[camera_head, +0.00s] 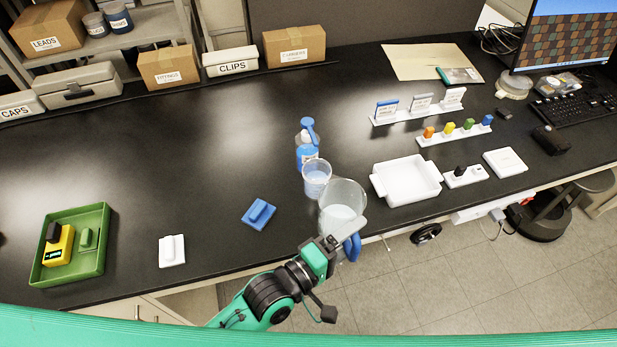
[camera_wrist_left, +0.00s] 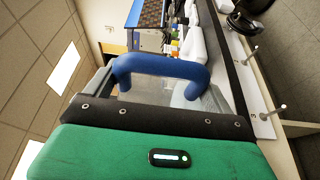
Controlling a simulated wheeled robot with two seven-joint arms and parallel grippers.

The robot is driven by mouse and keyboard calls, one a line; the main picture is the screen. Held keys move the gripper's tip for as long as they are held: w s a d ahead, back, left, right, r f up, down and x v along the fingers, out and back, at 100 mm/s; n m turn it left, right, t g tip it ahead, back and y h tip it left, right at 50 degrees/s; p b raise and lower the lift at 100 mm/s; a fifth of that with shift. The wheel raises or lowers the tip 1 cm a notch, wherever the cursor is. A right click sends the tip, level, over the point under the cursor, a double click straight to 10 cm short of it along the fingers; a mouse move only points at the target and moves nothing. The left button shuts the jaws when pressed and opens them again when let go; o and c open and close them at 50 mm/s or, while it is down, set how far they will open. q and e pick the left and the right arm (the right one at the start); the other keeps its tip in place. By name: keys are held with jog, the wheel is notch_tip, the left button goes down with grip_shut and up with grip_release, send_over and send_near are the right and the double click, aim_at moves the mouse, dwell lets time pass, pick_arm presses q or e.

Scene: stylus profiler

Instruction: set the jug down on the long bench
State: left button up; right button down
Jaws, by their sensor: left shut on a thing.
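The jug (camera_head: 343,196) is a clear, wide vessel with a blue handle (camera_head: 352,247). It shows over the front edge of the long bench (camera_head: 215,190), right of the middle in the head view. My left gripper (camera_head: 343,236) is shut on the jug at its handle side. In the left wrist view the blue handle (camera_wrist_left: 160,68) arches in front of the clear jug wall, just beyond the gripper. I cannot tell whether the jug's base touches the bench top or hangs above it. My right gripper is not in view.
A small clear beaker (camera_head: 316,178) and a blue wash bottle (camera_head: 307,155) stand just behind the jug. A white tray (camera_head: 407,181) is to its right. A blue block (camera_head: 259,213) and a green tray (camera_head: 101,262) lie left. The bench between has free room.

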pick_arm(q)
jog(key=shift+w+a+r, duration=0.15)
jog(key=shift+w+r, duration=0.05)
jog(key=shift+w, duration=0.05)
jog(key=w+a+r+n+t+y+b, duration=0.1)
jog(key=w+a+n+t+y, duration=0.2)
jog(key=a, duration=0.6)
jog(key=w+a+r+n+t+y, duration=0.1)
jog(key=w+a+n+t+y, duration=0.2)
jog(key=a+y, duration=0.4)
jog(key=w+a+r+n+t+y+b, duration=0.1)
jog(key=w+a+n+y, duration=0.25)
jog(key=a, duration=0.65)
jog(key=w+a+r+b, duration=0.1)
jog(key=w+r, duration=0.2)
jog(key=w, duration=0.3)
jog(key=w+a+r+h+b, duration=0.1)
jog(key=w+a+r+b, duration=0.1)
jog(key=w+r, duration=0.3)
jog(key=w+a+r+b, duration=0.1)
jog(key=w+r, duration=0.1)
jog(key=w, duration=0.6)
jog(key=shift+m, duration=0.25)
notch_tip(320, 180, down, 19)
jog(key=p, duration=0.3)
jog(key=shift+s+a+r, duration=0.1)
jog(key=shift+a, duration=0.05)
jog(key=shift+f, duration=0.5)
